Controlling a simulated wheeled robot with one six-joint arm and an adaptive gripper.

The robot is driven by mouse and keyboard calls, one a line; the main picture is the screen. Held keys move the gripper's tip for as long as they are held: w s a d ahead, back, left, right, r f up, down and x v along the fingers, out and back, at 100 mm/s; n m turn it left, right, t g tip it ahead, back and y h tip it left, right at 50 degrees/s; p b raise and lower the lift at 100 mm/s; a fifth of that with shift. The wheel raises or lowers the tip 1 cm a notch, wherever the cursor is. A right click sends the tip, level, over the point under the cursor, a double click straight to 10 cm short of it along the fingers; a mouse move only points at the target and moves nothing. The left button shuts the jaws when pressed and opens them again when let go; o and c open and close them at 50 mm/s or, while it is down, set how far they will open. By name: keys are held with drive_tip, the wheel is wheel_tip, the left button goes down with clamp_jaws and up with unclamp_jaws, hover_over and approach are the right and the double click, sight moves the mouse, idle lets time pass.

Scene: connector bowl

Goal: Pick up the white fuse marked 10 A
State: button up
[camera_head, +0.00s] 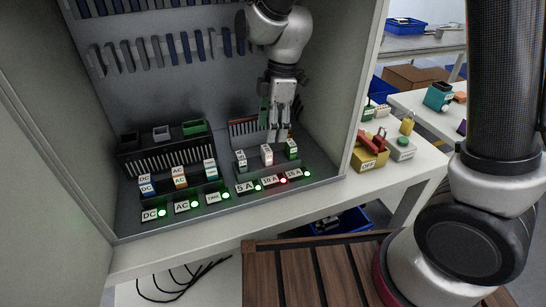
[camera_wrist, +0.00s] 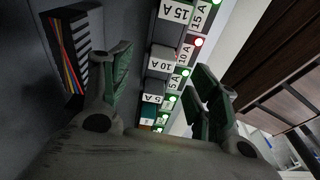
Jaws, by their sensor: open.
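The white fuse marked 10 A (camera_head: 267,157) stands upright in the lower row of the cabinet, between a fuse marked 5 A (camera_head: 241,160) and a green fuse (camera_head: 291,150). My gripper (camera_head: 278,138) points down just behind and above these fuses, open and empty. I cannot tell the exact gap between fingers and fuse.
The light at the 10 A label (camera_head: 270,181) is red; the other lights are green. A black slotted rack (camera_head: 165,155) stands at the left inside the cabinet. A yellow box (camera_head: 370,155) with red parts sits outside on the right. The cabinet's side wall (camera_head: 362,75) stands right of my gripper.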

sight(267, 148)
drive_tip(key=shift+n, duration=0.4)
drive_tip(key=f, duration=0.2)
drive_tip(key=a+f, duration=0.1)
drive_tip(key=f, duration=0.2)
drive_tip(key=s+f, duration=0.1)
drive_tip(key=f, duration=0.1)
drive_tip(key=shift+a+f, duration=0.3)
drive_tip(key=shift+a, duration=0.05)
drive_tip(key=c, duration=1)
